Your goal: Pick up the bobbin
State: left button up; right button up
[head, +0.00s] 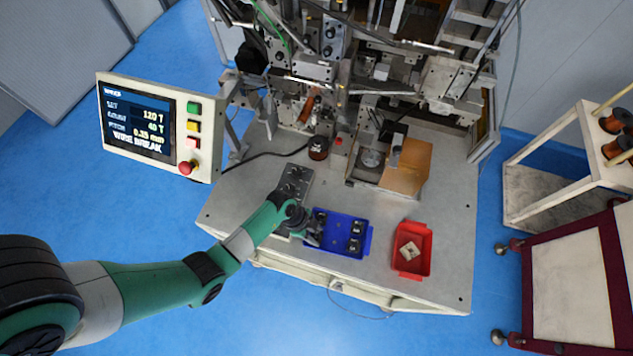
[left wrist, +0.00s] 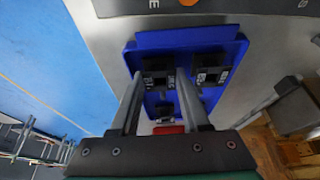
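Several small black bobbins (head: 355,228) sit in the blue tray (head: 366,246) at the front of the machine table. Most show along its right side. My left gripper (head: 314,240) is low over the tray's left part, and the arm's end hides some of that part. In the left wrist view, my left gripper (left wrist: 160,76) is open, its two fingers apart. A black bobbin (left wrist: 158,66) shows between and beyond the fingertips; contact cannot be told. Another bobbin (left wrist: 209,68) is just right of the fingers. My right gripper is not in view.
A red tray (head: 403,271) with a pale square piece stands right of the blue tray. A grey fixture plate (head: 296,177) lies behind my gripper. The winder (head: 350,70) rises at the back. The screen panel (head: 160,124) reads "WIRE BREAK". Table between the trays is bare.

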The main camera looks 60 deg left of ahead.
aim_at(321, 237)
pick_arm(q)
jog(key=shift+r, duration=0.1)
grip_shut()
jog(key=shift+r, duration=0.3)
notch_tip(321, 237, up, 3)
jog(key=shift+f+p, duration=0.15)
jog(key=shift+p, duration=0.65)
jog(key=s+d+r+p, duration=0.3)
jog(key=s+d+r, duration=0.3)
jog(key=s+r, duration=0.3)
jog(key=s, duration=0.3)
jog(key=shift+s+r+p, duration=0.25)
jog(key=shift+s+p, duration=0.05)
jog(key=shift+p, duration=0.05)
